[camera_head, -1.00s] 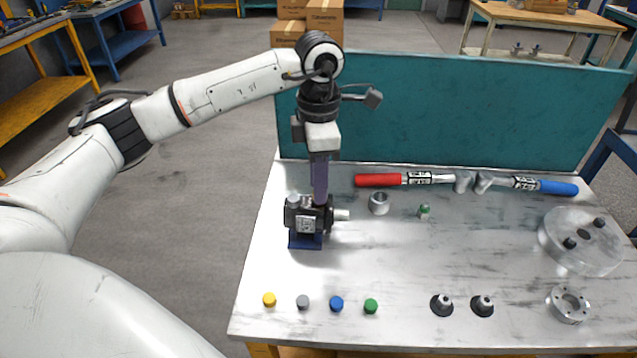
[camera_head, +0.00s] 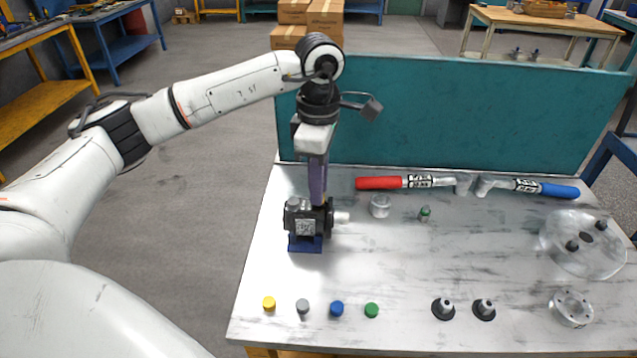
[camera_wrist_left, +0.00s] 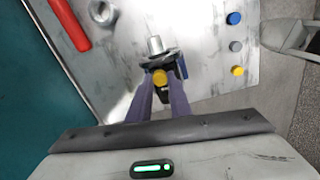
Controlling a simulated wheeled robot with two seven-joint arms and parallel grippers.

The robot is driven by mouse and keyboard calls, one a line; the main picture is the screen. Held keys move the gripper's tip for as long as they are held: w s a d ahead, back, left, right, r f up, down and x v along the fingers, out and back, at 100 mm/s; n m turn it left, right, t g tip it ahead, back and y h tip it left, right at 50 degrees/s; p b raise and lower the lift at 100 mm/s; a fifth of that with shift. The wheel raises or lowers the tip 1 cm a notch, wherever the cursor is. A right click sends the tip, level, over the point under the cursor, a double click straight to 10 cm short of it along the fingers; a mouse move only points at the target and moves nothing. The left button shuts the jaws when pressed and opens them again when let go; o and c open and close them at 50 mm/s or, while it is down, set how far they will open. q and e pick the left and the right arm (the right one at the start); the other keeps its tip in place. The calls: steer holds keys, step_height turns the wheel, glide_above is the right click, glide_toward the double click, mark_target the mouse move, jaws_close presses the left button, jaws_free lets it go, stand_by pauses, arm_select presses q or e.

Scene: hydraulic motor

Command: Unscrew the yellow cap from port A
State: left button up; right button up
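The motor (camera_head: 301,222) is a dark block with a pale shaft, standing on a blue base at the left of the table. My left gripper (camera_head: 320,202) points down on it from above. In the left wrist view a yellow cap (camera_wrist_left: 159,77) sits at the motor, between the tips of my left gripper (camera_wrist_left: 161,84). The purple fingers lie close on both sides of it and look shut on it. In the head view the fingers mostly hide this cap. I cannot read which port it is on. My right gripper is not in view.
Loose yellow (camera_head: 269,303), grey (camera_head: 303,306), blue (camera_head: 337,308) and green (camera_head: 371,310) caps line the front edge. A red-handled tool (camera_head: 392,183) and a blue-handled tool (camera_head: 545,187) lie at the back. A metal ring (camera_head: 380,206) is right of the motor. The table's middle is clear.

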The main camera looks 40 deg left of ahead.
arm_select(q)
jaws_close()
steer(key=n+p, duration=0.1)
steer(key=n, duration=0.2)
steer(key=shift+r+n, duration=0.1)
steer(key=shift+n, duration=1.3)
